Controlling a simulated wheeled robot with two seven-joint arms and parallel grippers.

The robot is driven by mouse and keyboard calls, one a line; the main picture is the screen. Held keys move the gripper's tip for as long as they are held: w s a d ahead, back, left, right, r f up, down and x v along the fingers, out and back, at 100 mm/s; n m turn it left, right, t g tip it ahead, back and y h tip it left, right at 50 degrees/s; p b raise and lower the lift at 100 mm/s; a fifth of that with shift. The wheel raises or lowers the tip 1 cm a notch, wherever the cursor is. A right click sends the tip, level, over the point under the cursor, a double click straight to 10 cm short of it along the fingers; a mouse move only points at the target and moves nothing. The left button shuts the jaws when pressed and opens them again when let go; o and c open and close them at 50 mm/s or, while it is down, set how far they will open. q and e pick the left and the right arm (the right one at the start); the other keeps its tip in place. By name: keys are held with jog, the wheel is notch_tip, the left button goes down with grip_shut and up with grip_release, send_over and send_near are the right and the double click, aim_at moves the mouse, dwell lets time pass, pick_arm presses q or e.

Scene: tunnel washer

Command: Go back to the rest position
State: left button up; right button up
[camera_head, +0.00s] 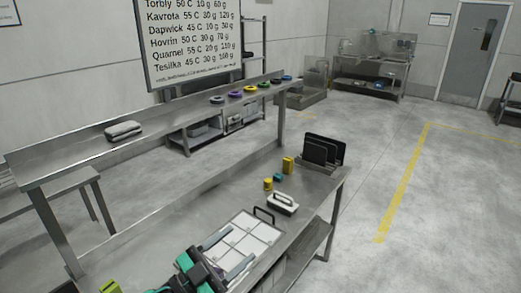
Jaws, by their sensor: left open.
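My left gripper (215,266), black and teal, is at the bottom of the head view, over the near part of the steel table (212,205). Its jaws are open, and I see nothing held between them. A white tray with square compartments (252,233) and a dark handle lies on the table just beyond the gripper. I cannot tell whether the gripper touches it. My right gripper is not in view.
A white-and-black handled tool (283,203), yellow blocks (288,164) and a black rack (322,150) stand farther along the table. A raised shelf (165,118) holds grey folded cloth (124,131) and several coloured rings. The floor at right is clear.

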pick_arm(q)
jog(key=w+a+f+n+t+y, duration=0.1)
jog(key=a+f+n+t+y, duration=0.15)
jog(key=a+n+y, duration=0.35)
jog(key=w+a+f+n+t+y, duration=0.1)
jog(key=a+f+n+t+y, duration=0.1)
jog(key=a+n+t+y, duration=0.4)
jog(key=s+a+f+n+g+y, duration=0.2)
jog(key=s+f+g+y, duration=0.1)
jog(key=f+g+y, duration=0.15)
jog(key=s+a+f+n+g+y, duration=0.2)
jog(key=s+a+f+g+y, duration=0.1)
jog(key=f, duration=0.3)
jog(key=s+f+m+g+h, duration=0.1)
jog(key=s+f+g, duration=0.4)
jog(key=s, duration=0.4)
jog(key=s+f+m+g+h, duration=0.1)
jog(key=s+f+g, duration=0.4)
jog(key=s, duration=0.5)
notch_tip(320, 180, down, 32)
jog(key=g, duration=0.2)
jog(key=s+a+f+g, duration=0.1)
jog(key=s+a+f, duration=0.2)
jog(key=s+f, duration=1.6)
jog(key=shift+s+a, duration=0.2)
jog(key=shift+s, duration=0.1)
